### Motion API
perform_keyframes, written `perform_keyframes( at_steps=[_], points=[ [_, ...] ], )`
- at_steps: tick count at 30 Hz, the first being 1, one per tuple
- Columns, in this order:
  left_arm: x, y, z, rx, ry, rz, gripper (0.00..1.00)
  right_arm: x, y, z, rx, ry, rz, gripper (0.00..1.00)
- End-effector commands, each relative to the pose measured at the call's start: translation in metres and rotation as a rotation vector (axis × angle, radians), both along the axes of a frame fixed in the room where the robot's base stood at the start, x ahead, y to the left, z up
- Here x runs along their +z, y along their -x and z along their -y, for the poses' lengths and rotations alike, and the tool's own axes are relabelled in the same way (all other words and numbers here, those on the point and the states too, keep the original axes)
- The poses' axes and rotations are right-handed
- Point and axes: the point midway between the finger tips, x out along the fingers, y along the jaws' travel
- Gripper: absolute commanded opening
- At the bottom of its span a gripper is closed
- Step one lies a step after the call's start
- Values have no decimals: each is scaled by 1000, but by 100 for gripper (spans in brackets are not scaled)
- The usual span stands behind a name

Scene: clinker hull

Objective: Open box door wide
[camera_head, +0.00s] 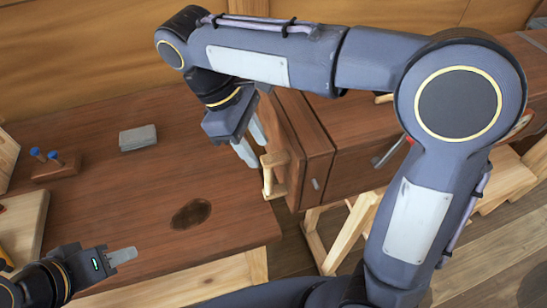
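A brown wooden box (352,128) stands right of centre, partly hidden behind my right arm. Its door (281,127) faces left and bears a pale wooden handle (268,181) low down. I cannot tell whether the door is shut or ajar. My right gripper (252,143) points down just left of the door, close to the handle. Its two fingers are apart with nothing seen between them. My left gripper (122,256) is at the lower left, above the bench front and well away from the door. Only one pale finger shape shows, so its opening is unclear.
The brown workbench (105,190) has a grey block (138,137), a small wooden stand with blue-topped pegs (55,166) and a dark oval spot (191,213). Pale boards lie at the left edge. The bench middle is clear. A pale trestle (350,232) stands below the box.

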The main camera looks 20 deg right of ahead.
Motion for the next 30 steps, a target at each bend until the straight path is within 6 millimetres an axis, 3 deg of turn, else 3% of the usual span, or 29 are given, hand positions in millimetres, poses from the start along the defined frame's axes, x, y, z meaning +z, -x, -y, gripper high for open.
perform_keyframes(
  at_steps=[12,24,30],
  points=[
    [-4,0,0,0,0,0,36,-57,13,21,-2,0,-2,40],
    [-5,0,0,0,0,0,36,-67,15,24,-2,-1,0,40],
    [-5,0,0,0,0,0,36,-67,15,24,-2,-1,0,16]
  ],
)
